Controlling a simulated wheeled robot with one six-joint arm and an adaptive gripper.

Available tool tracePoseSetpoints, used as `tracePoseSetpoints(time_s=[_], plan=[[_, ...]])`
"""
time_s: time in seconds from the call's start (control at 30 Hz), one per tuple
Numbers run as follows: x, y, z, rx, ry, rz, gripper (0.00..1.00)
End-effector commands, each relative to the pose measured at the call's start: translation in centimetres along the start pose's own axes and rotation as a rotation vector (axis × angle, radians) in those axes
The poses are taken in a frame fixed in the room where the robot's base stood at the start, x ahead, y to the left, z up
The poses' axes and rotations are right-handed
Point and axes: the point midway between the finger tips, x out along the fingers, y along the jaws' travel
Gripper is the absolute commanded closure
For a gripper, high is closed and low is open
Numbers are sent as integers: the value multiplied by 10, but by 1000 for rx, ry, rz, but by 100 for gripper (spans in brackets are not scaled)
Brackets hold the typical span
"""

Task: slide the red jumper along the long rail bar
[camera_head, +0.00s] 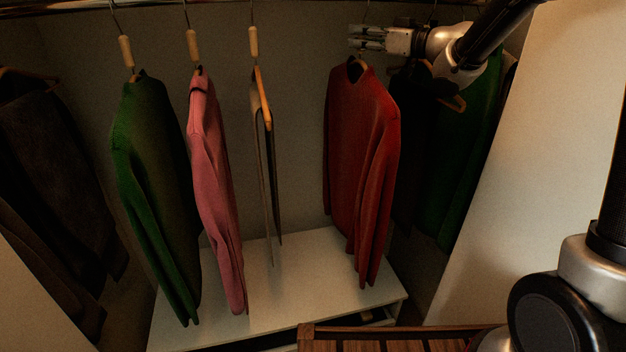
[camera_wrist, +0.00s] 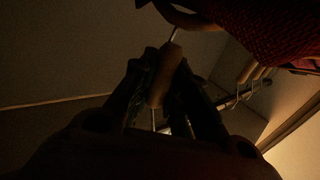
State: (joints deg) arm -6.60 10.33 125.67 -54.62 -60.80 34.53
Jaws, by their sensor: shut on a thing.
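The red jumper (camera_head: 360,150) hangs right of centre in the head view, and part of it shows at the top right of the wrist view (camera_wrist: 270,30). My gripper (camera_head: 362,38) is just above its collar. In the wrist view the fingers (camera_wrist: 165,85) are shut on the wooden neck of the jumper's hanger (camera_wrist: 165,75). The long rail bar (camera_head: 70,6) runs along the top edge of the head view. Where the red jumper's hook meets the rail is hard to make out.
Left of the red jumper hang a hanger with a thin dark garment (camera_head: 268,150), a pink jumper (camera_head: 213,150) and a green jumper (camera_head: 150,180). A dark garment and another green one (camera_head: 470,150) hang close on its right. A white shelf (camera_head: 300,270) lies below.

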Motion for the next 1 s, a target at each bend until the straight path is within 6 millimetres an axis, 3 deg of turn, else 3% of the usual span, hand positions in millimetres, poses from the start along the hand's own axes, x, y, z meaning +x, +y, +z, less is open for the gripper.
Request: tracePoseSetpoints(time_s=[0.37, 1.0], plan=[[-2, 3, -1, -1, 2, 0, 100], [-29, 41, -1, -2, 2, 1, 100]])
